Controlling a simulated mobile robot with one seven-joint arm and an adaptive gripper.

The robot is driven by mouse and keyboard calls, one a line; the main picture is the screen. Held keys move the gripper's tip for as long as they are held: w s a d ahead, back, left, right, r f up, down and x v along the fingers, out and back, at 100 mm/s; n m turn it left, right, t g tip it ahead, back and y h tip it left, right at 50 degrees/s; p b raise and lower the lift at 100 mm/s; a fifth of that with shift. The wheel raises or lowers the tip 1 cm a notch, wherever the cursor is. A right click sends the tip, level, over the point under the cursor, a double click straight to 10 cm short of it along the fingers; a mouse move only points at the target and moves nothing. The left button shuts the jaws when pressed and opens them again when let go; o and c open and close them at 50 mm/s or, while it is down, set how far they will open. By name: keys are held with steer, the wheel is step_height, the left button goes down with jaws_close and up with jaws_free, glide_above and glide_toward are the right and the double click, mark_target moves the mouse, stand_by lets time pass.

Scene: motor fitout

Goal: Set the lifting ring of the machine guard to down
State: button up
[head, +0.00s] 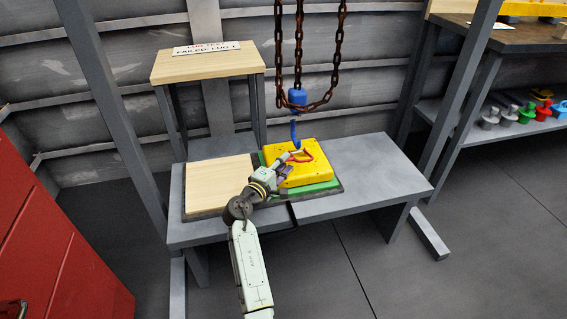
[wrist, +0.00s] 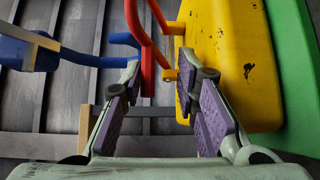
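The machine guard (head: 309,176) is a yellow block on a green base on the grey table. Its red lifting ring (head: 307,156) stands out from the yellow face. In the wrist view, the guard (wrist: 228,60) fills the right side and the ring (wrist: 147,55) runs down between my fingertips, near orange lugs. My gripper (head: 288,170) is at the guard's near left part, by the ring. The wrist view shows its purple-padded fingers (wrist: 160,82) apart, with a gap around the lower part of the ring. Whether a finger touches the ring I cannot tell.
A blue hook (head: 295,133) hangs on rusty chains (head: 299,50) just above the guard; in the wrist view the hook (wrist: 95,58) is close left of my fingers. A bare wooden panel (head: 220,184) lies left of the guard. The table's right end (head: 380,165) is clear.

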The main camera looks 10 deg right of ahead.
steer(key=shift+d+r, duration=0.1)
steer(key=shift+r, duration=0.05)
step_height(320, 180, up, 10)
stand_by(0.5)
